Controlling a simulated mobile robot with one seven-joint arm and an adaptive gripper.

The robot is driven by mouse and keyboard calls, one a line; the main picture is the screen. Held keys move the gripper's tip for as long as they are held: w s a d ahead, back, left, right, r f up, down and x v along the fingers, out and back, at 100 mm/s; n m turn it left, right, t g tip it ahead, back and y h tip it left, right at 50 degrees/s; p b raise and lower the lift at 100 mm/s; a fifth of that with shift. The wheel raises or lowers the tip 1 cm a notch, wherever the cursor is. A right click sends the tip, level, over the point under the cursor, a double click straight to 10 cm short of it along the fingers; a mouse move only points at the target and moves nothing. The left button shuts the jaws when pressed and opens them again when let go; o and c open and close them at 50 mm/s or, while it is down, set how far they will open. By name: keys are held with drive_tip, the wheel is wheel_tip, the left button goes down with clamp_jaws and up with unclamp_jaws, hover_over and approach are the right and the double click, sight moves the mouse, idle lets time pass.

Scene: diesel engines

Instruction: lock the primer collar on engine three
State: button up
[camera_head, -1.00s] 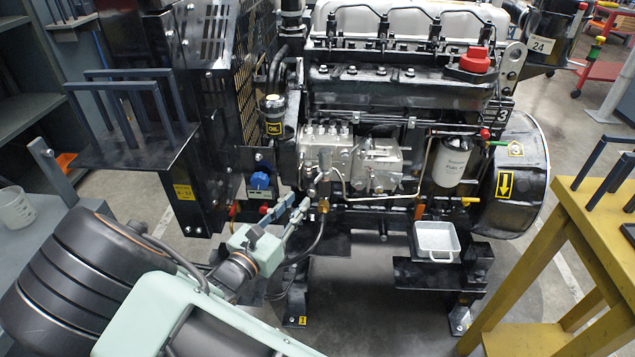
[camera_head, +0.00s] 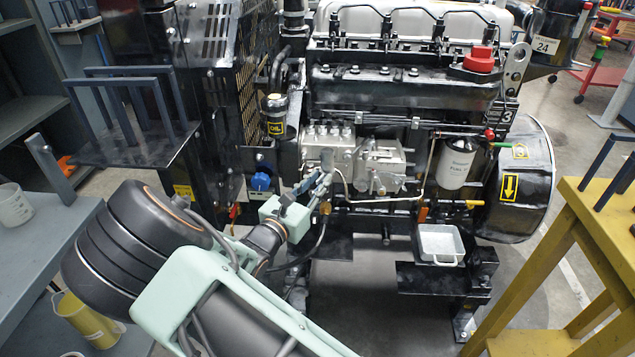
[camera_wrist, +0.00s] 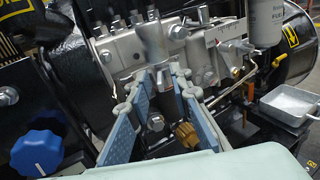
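Engine three (camera_head: 400,95) bears a "3" mark and has a silver injection pump (camera_head: 345,150) on its side. In the wrist view, an upright grey primer cylinder (camera_wrist: 153,38) stands in front of the pump. Its collar cannot be told apart clearly. A brass knurled knob (camera_wrist: 187,133) sits lower; it also shows in the head view (camera_head: 325,207). My gripper (camera_head: 325,181) is at the pump's lower left. In the wrist view, my gripper (camera_wrist: 160,75) has its blue-padded fingers apart, tips near the cylinder's lower end. Contact cannot be told.
A blue knob (camera_wrist: 40,148) is left of the fingers. A white filter (camera_head: 457,163), a pale metal tray (camera_head: 440,243) and a fuel line lie to the right. A yellow stand (camera_head: 590,230) is at right, and a grey bench (camera_head: 40,245) at left.

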clamp_jaws()
drive_tip(key=shift+w+a+r+m+g+h+p, duration=0.15)
drive_tip(key=shift+m+g+h+p, duration=0.1)
drive_tip(key=shift+m+h+p, duration=0.15)
drive_tip(key=shift+w+a+r+m+g+h+p, duration=0.1)
drive_tip(key=shift+m+g+h+p, duration=0.2)
drive_tip(key=shift+h, duration=0.2)
drive_tip(key=shift+w+a+f+m+g+h, duration=0.1)
drive_tip(key=shift+a+m+g+h, duration=0.1)
drive_tip(key=shift+m+g+h, duration=0.35)
drive_tip(key=shift+w+a+f+m+g+h, duration=0.1)
drive_tip(key=shift+a+m+g+h, duration=0.2)
drive_tip(key=shift+h, duration=0.35)
drive_tip(key=shift+d, duration=0.1)
drive_tip(key=shift+o, duration=0.9)
unclamp_jaws()
